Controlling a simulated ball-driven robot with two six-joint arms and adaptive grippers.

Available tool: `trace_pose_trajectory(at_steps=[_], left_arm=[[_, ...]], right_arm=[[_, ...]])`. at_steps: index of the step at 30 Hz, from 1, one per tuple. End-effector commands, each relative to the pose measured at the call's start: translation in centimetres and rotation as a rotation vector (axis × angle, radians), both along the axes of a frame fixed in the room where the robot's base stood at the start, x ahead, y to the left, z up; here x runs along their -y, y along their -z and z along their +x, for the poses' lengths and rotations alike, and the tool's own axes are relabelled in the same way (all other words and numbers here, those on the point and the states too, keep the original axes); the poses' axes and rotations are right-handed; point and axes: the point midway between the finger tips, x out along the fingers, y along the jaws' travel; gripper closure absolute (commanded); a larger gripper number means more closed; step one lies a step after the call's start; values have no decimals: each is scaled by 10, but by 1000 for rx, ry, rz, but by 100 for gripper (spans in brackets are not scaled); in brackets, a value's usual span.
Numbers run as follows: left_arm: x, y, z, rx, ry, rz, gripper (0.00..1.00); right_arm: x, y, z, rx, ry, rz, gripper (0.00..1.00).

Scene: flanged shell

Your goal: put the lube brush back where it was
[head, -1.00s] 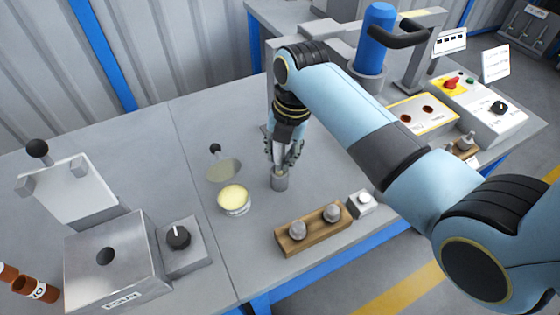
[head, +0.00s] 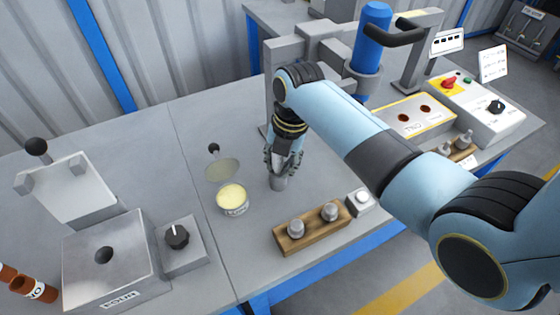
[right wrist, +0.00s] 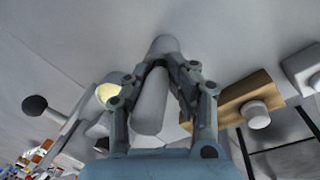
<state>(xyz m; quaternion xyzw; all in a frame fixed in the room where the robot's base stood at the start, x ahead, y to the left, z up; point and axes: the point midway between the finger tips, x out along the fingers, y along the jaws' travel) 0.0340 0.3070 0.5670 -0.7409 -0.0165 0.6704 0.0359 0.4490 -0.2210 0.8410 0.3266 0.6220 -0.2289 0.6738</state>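The lube brush (right wrist: 150,105) shows in the right wrist view as a plain grey handle between the fingers of my right gripper (right wrist: 166,70). The fingertips close in on both sides of the handle, and the handle tilts slightly. In the head view my right gripper (head: 283,172) points down over a small grey cup (head: 278,184) on the table. The cup also shows beyond the fingertips in the right wrist view (right wrist: 163,44). The bristle end is hidden, apparently in the cup. My left gripper is not in view.
An open tin with pale yellow contents (head: 232,199) stands left of the cup, with its lid (head: 222,170) behind it. A blue-cylinder press (head: 371,40) stands behind.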

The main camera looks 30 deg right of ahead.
Motion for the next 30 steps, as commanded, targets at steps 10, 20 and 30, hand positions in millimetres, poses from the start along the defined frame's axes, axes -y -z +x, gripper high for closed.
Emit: trace_pose_trajectory(at_steps=[10, 20, 30], left_arm=[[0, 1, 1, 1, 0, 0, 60], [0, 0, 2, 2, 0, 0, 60], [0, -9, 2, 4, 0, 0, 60]], right_arm=[[-3, 8, -7, -18, -1, 7, 57], [-3, 4, -6, -15, 0, 7, 57], [3, -60, -9, -6, 0, 4, 57]])
